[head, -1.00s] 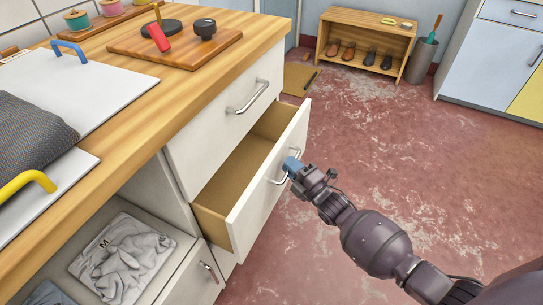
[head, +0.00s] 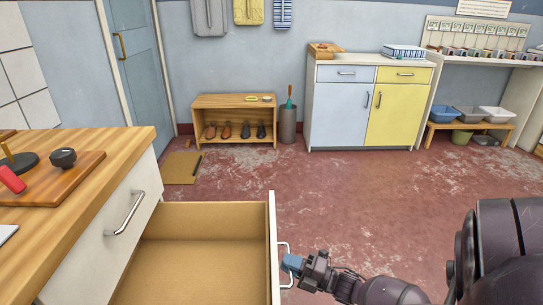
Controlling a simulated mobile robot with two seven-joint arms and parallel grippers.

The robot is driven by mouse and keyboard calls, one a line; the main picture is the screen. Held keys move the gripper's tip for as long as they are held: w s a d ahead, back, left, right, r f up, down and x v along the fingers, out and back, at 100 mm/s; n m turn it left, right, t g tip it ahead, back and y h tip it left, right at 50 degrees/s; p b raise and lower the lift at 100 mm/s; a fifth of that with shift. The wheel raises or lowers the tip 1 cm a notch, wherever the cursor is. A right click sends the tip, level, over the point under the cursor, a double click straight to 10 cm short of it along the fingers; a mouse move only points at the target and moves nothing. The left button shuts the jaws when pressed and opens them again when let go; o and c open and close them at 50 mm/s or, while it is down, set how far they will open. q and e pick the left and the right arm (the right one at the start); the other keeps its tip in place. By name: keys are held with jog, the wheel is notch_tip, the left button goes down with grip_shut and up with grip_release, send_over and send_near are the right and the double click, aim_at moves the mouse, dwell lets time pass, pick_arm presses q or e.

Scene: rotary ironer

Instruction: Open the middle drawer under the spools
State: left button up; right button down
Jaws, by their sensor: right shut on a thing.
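The middle drawer (head: 205,225) is pulled well out of the wooden-topped counter, and its bare tan inside shows empty where visible. Its white front panel (head: 273,240) is seen nearly edge-on. My right gripper (head: 291,263), with blue fingertips, is shut on the drawer's metal handle (head: 286,247) on the outer side of that panel. The spools are out of view. My left gripper is not in view.
The counter top (head: 100,150) carries a board with a dark knob (head: 63,158) and a red item (head: 11,179). Open red floor (head: 350,200) lies beyond the drawer. A shoe rack (head: 235,100), a grey bin (head: 288,124) and a cabinet (head: 342,105) stand along the far wall.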

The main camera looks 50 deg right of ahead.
jog(key=shift+s+d, duration=0.3)
jog(key=shift+s, duration=0.1)
jog(key=c, duration=1.5)
grip_release()
jog(key=shift+s, duration=0.1)
jog(key=v, duration=1)
jog(key=shift+s+d+f, duration=0.1)
jog(key=shift+s, duration=0.2)
